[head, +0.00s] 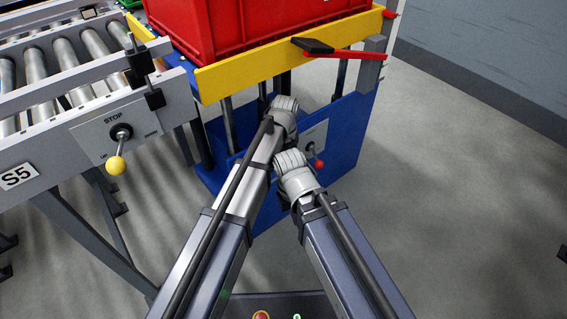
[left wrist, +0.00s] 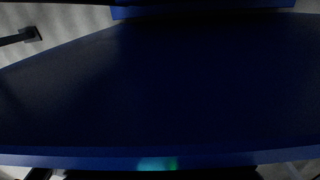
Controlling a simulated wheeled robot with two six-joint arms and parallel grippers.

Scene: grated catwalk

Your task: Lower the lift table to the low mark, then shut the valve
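The lift table has a yellow top frame (head: 235,77) and a blue base (head: 345,150), with dark posts between. A lever with a yellow ball knob (head: 115,165) points down on a grey plate marked STOP, left of the lift. A red-knobbed lever (head: 319,164) sits on a pale plate on the blue base, partly behind my right wrist; it may be the valve. Both arms reach to the lift's near side, the left wrist above and left of the right wrist. Their gripper fingers are hidden in the head view. The left wrist view shows a dark blue surface (left wrist: 160,85) close up.
A red crate (head: 255,30) stands on the lift. A black wedge (head: 312,45) and red bar (head: 345,54) are at its right side. A roller conveyor (head: 60,85) labelled S5 adjoins at left.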

